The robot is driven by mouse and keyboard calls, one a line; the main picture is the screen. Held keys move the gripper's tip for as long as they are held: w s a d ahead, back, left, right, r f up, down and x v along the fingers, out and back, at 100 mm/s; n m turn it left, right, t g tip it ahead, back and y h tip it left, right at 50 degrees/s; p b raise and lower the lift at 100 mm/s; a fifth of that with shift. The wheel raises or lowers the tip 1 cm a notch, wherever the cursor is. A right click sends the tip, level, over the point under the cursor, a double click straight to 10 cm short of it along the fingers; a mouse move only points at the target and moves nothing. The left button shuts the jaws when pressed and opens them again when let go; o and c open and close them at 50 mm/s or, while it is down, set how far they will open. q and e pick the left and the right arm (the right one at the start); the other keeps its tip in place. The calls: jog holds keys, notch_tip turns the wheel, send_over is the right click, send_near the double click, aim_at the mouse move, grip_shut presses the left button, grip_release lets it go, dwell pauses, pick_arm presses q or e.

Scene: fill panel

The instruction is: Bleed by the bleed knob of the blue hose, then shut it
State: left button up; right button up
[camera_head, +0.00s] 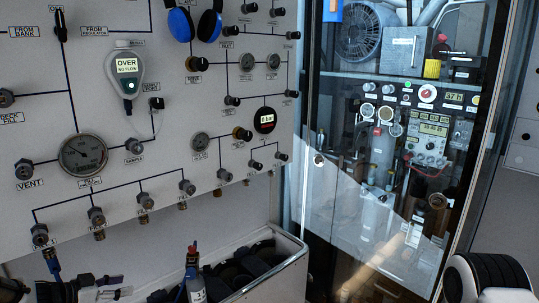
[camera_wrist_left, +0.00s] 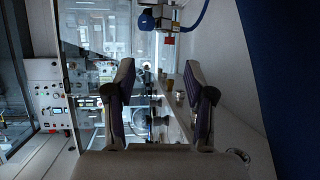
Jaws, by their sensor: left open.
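The wall panel (camera_head: 150,220) has a lower row of outlet valves. A short piece of blue hose (camera_head: 53,266) hangs below the leftmost outlet (camera_head: 40,235). In the left wrist view, a blue hose (camera_wrist_left: 197,14) curves at the top into a dark fitting with a blue round end (camera_wrist_left: 147,21) and a red tag (camera_wrist_left: 170,40). I cannot tell which part is the bleed knob.
A grey bin (camera_head: 285,254) with dark items stands under the panel. A gauge (camera_head: 83,155) and VENT valve (camera_head: 24,172) sit above the outlets. A glass-fronted cabinet (camera_head: 385,130) is at the right.

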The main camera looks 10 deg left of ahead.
pick_arm(q)
jog(key=s+d+f+g, duration=0.1)
jog(key=s+d+f, duration=0.15)
jog(key=d, duration=0.45)
jog(key=s+d+f+n+g+h, duration=0.1)
jog(key=d+f+g, duration=0.1)
jog(key=d+f, duration=0.35)
jog(key=s+d+f+g, duration=0.1)
jog(key=d+f, duration=0.1)
jog(key=d, duration=0.7)
jog(key=s+d+f+n+g+y, duration=0.1)
jog(key=s+d+f+n+g, duration=0.2)
jog(key=s+d+f, duration=0.5)
jog(key=s+a+n+g+y, duration=0.1)
jog(key=s+a+g+y, duration=0.1)
jog(key=s, duration=0.9)
jog(key=s+a+n+g+y, duration=0.2)
jog(key=s+y, duration=0.3)
jog(key=s, duration=0.7)
jog(key=shift+s+a+r, duration=0.2)
jog(key=shift+a+r, duration=0.1)
jog(key=shift+r, duration=0.05)
